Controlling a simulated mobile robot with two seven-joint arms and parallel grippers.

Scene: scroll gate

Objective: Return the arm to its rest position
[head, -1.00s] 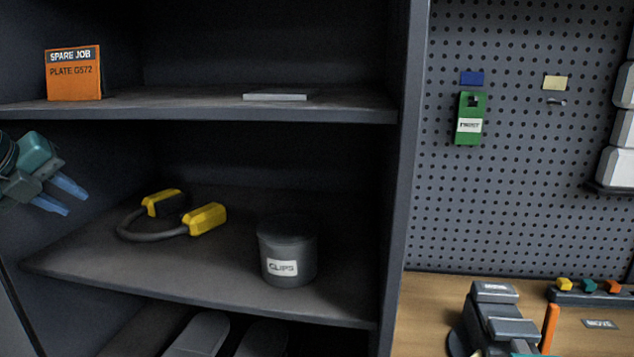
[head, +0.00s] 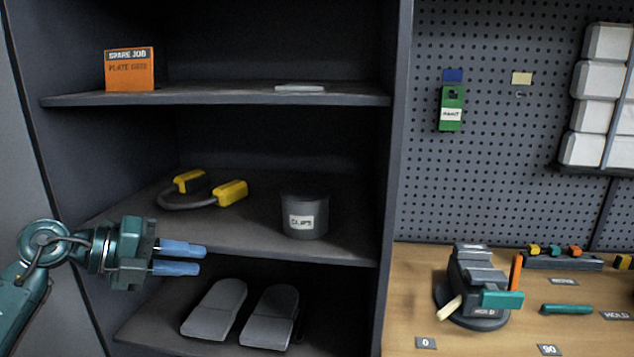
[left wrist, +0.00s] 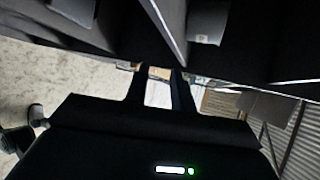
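My left gripper (head: 180,258) is in front of the cabinet in the head view, at the height of the middle shelf's front edge. Its two blue fingers point right, with a gap between them and nothing held. In the left wrist view its dark fingers (left wrist: 159,85) also stand apart, with only background between them. My left arm (head: 45,255) comes in from the left edge. My right gripper is not in view.
The cabinet's middle shelf (head: 250,238) holds yellow earmuffs (head: 230,192) and a grey clips tub (head: 304,216). An orange box (head: 130,70) stands on the upper shelf. Grey pads (head: 215,310) lie below. A vise (head: 475,285) stands on the wooden bench (head: 410,310) at right.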

